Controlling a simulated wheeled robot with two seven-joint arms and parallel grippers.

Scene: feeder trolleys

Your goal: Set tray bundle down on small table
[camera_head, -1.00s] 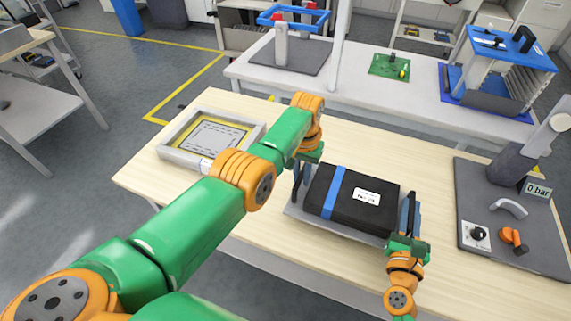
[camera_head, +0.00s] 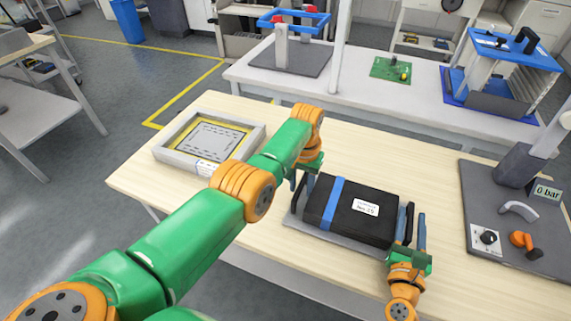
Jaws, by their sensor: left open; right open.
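The tray bundle is a black box with a blue strap and a white label (camera_head: 365,208) on a grey tray (camera_head: 325,234) with upright dark handles at its left and right ends. It rests on the small wooden table (camera_head: 270,255). My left gripper (camera_head: 296,182) is open at the tray's left handle, partly hidden behind my own wrist. My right gripper (camera_head: 415,226) is open, close beside the right handle (camera_head: 405,222). I cannot tell whether either finger pair touches a handle.
A grey frame with a yellow-edged panel (camera_head: 165,146) lies at the table's left. A dark panel with a knob, an orange valve and a "0 bar" display (camera_head: 547,193) is at the right. A white bench (camera_head: 350,92) with a blue rack (camera_head: 510,50) stands behind.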

